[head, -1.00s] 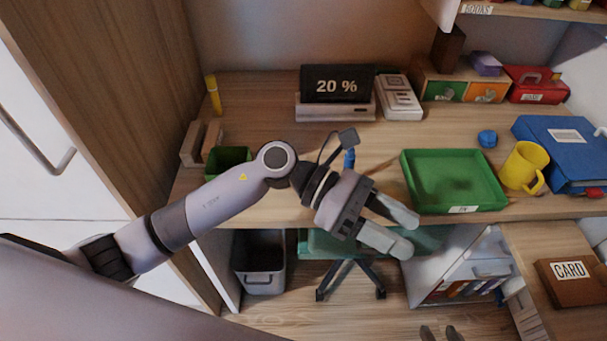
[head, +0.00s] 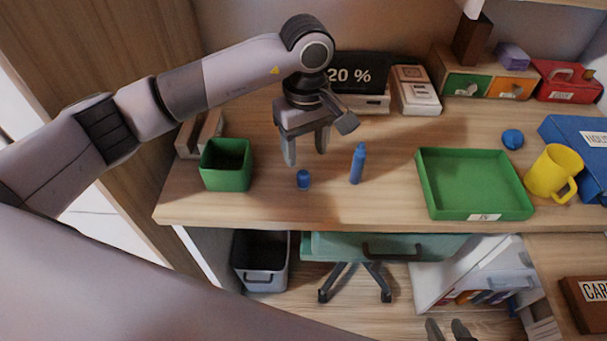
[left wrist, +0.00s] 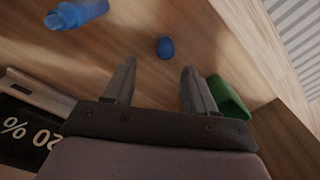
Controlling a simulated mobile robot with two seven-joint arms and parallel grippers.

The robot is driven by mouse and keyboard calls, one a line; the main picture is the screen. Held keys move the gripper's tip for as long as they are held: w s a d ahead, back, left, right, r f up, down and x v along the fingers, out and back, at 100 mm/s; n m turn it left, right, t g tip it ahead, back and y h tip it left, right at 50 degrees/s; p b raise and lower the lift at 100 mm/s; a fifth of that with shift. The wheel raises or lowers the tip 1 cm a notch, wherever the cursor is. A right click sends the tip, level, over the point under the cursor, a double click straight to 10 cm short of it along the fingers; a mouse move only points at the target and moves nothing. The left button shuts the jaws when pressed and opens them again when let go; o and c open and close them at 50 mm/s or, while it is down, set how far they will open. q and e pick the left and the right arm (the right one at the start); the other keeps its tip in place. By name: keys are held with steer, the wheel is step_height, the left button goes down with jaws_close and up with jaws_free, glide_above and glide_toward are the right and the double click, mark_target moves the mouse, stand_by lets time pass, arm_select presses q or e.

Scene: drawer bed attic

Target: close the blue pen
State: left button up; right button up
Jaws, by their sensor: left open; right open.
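My left gripper (head: 305,152) is open and empty, pointing down above and slightly behind the cap. In the left wrist view the cap (left wrist: 165,47) lies beyond and between the open fingers (left wrist: 158,85), and the pen (left wrist: 78,13) is at the upper left, cut by the frame edge.
A green pen cup (head: 226,166) stands left of the cap. A green tray (head: 475,184) lies right of the pen, with a yellow mug (head: 553,172) beyond it. The "20 %" display (head: 358,74) stands behind my gripper. The desk between pen and tray is clear.

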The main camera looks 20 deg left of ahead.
mark_target(302, 172)
arm_select(q)
steer(key=shift+f, duration=0.95)
steer(key=shift+s, duration=0.1)
steer(key=shift+s+a+f, duration=0.15)
steer(key=shift+f, duration=1.15)
steer(key=shift+s+a+f, duration=0.1)
steer(key=shift+f, duration=1.2)
jaws_close()
